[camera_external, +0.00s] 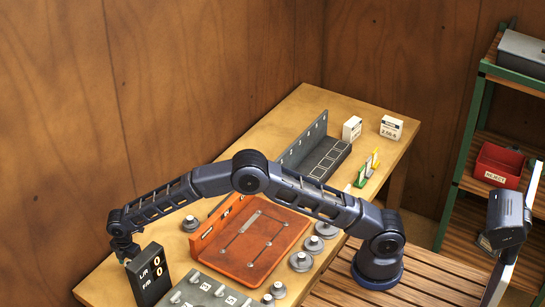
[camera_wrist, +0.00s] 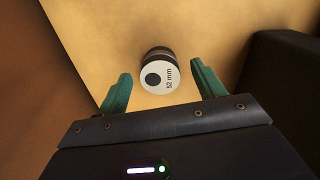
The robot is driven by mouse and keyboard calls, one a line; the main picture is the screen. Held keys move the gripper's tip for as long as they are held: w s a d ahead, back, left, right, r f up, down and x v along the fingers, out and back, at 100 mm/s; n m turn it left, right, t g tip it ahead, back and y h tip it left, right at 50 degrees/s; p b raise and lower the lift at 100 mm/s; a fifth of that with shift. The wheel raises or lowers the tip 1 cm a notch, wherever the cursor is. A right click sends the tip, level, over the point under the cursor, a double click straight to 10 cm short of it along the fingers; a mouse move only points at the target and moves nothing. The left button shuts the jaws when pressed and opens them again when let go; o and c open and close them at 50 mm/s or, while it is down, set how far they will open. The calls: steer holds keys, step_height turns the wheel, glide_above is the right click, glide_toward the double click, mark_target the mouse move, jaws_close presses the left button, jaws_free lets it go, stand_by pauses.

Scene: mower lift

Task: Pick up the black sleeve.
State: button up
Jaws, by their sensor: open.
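In the wrist view, a short upright cylinder (camera_wrist: 157,72) stands on the tan tabletop. Its side is dark, and its white end face carries a black dot and "52 mm"; it is probably the black sleeve. My gripper (camera_wrist: 161,69) is open, with one green finger on each side of the cylinder in the picture. Gaps show on both sides, and nothing is held. In the external view, my gripper (camera_external: 124,250) points down at the left end of the bench, partly hidden by the black display. I cannot make out the sleeve there.
The black display (camera_external: 152,277) stands close beside my gripper. An orange plate (camera_external: 262,262), a grey pegged board (camera_external: 205,288) and several round grey weights (camera_external: 301,261) occupy the bench (camera_external: 385,150). In the wrist view, a dark block (camera_wrist: 285,75) rises at right.

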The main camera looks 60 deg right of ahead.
step_height(320, 180, down, 2)
steer(key=shift+f, duration=0.1)
steer(key=shift+c, duration=0.3)
steer(key=c, duration=1.4)
step_height(320, 180, up, 20)
steer(key=shift+r, duration=0.1)
